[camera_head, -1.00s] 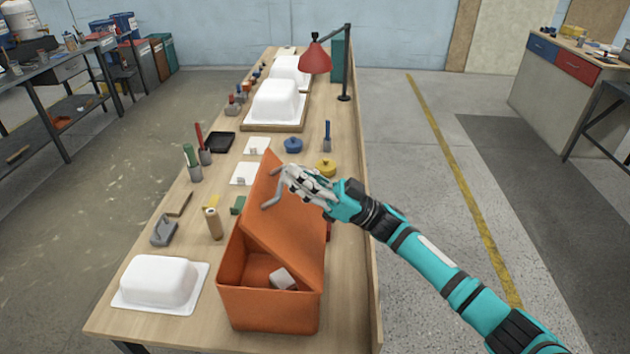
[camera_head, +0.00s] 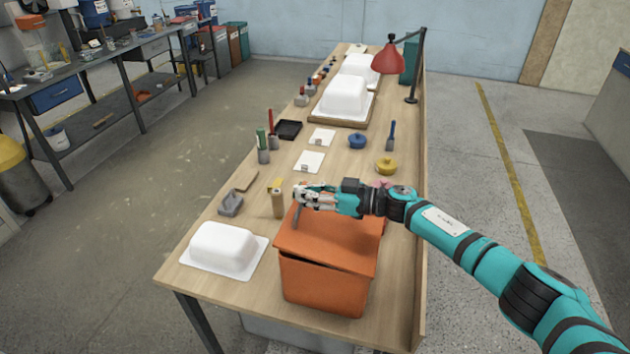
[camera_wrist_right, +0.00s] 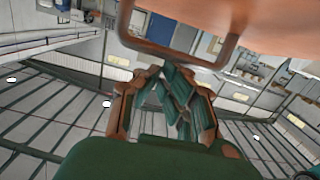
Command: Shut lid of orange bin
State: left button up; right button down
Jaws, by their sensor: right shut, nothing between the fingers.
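The orange bin (camera_head: 325,286) stands at the near end of the long wooden bench. Its orange lid (camera_head: 330,242) lies low over the opening, slightly tilted, with a narrow dark gap along the near edge. My right gripper (camera_head: 302,196) is shut and empty at the lid's far left corner, by its handle. Whether it touches the lid is unclear. In the right wrist view, the gripper fingers (camera_wrist_right: 165,90) are just below the looped handle (camera_wrist_right: 228,52), and the lid's underside or surface (camera_wrist_right: 265,18) fills the upper right. The bin's inside is hidden. My left gripper is out of view.
A white tub shell (camera_head: 224,246) lies left of the bin. A grey tool (camera_head: 230,204), a tan bottle (camera_head: 278,204) and a yellow pot (camera_head: 387,166) stand near the gripper. A red lamp (camera_head: 388,60) and more white shells are farther back.

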jog(key=shift+w+a+f+h+p, duration=0.15)
jog(key=shift+f+h, duration=0.05)
jog(key=shift+f, duration=0.15)
jog(key=shift+w+a+f+h+p, duration=0.1)
jog(key=shift+f+h+p, duration=0.1)
jog(key=shift+f, duration=0.1)
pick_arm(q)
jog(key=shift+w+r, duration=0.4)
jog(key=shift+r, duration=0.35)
pick_arm(e)
jog(key=shift+a+f+h, duration=0.2)
jog(key=shift+f+h, duration=0.1)
jog(key=shift+f, duration=0.25)
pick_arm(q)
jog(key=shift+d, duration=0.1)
pick_arm(e)
jog(key=shift+r, duration=0.1)
